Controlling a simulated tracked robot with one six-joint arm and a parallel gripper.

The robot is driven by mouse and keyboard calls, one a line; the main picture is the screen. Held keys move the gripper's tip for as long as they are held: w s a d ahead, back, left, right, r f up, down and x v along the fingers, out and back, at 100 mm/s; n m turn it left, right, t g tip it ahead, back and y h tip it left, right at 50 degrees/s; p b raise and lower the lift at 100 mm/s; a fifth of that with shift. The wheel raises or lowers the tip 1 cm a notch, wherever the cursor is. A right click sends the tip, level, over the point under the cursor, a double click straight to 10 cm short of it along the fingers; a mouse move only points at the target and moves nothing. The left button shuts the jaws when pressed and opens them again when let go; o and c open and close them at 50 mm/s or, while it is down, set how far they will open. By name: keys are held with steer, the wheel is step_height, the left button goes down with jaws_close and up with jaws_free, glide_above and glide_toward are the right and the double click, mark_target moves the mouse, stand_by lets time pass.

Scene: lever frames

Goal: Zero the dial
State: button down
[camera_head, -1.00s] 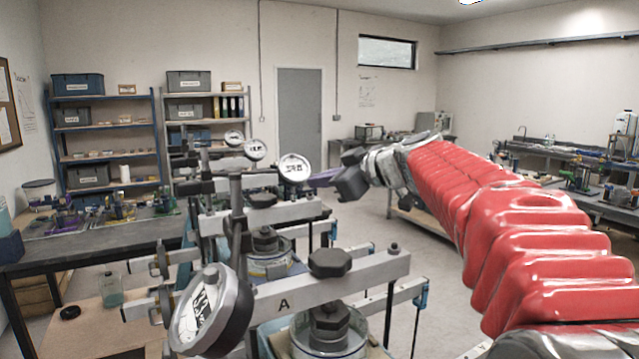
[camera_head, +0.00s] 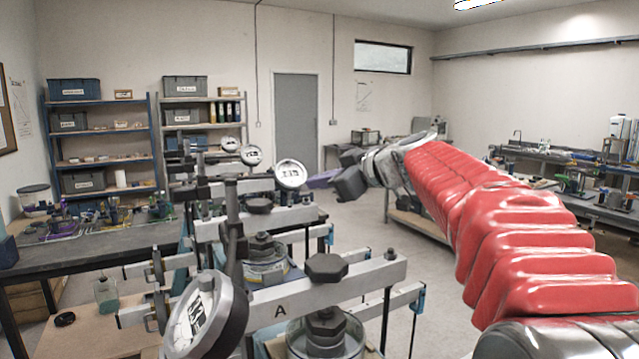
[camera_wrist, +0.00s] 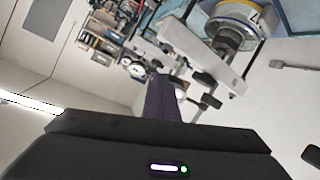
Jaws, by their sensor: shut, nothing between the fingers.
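Several round dials with white faces stand on a row of lever frames in the head view. The nearest dial (camera_head: 190,322) is tilted, on the frame marked A (camera_head: 280,311); a second dial (camera_head: 291,174) and a third dial (camera_head: 250,154) stand farther back. Their needles are too small or angled to read. I cannot tell which dial the task means. My gripper (camera_head: 316,181) is shut and empty, its purple fingers just right of the second dial in the picture, with no clear contact. In the wrist view, the fingers (camera_wrist: 160,98) point toward a small dial (camera_wrist: 136,70) and a pale beam (camera_wrist: 200,55).
Dark knobs (camera_head: 326,268) and pale beams crowd the foreground left of my red-sleeved arm. A workbench (camera_head: 90,244) with small items stands at left, shelves (camera_head: 102,160) behind. Open floor (camera_head: 440,290) lies under and beyond the arm.

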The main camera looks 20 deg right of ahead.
steer(key=shift+s+d+f, duration=0.15)
steer(key=shift+d, duration=0.2)
stand_by(0.3)
steer(key=shift+s+d+r, duration=0.2)
steer(key=shift+s+r, duration=0.85)
steer(key=shift+s+d+r, duration=0.2)
steer(key=shift+s+r, duration=0.85)
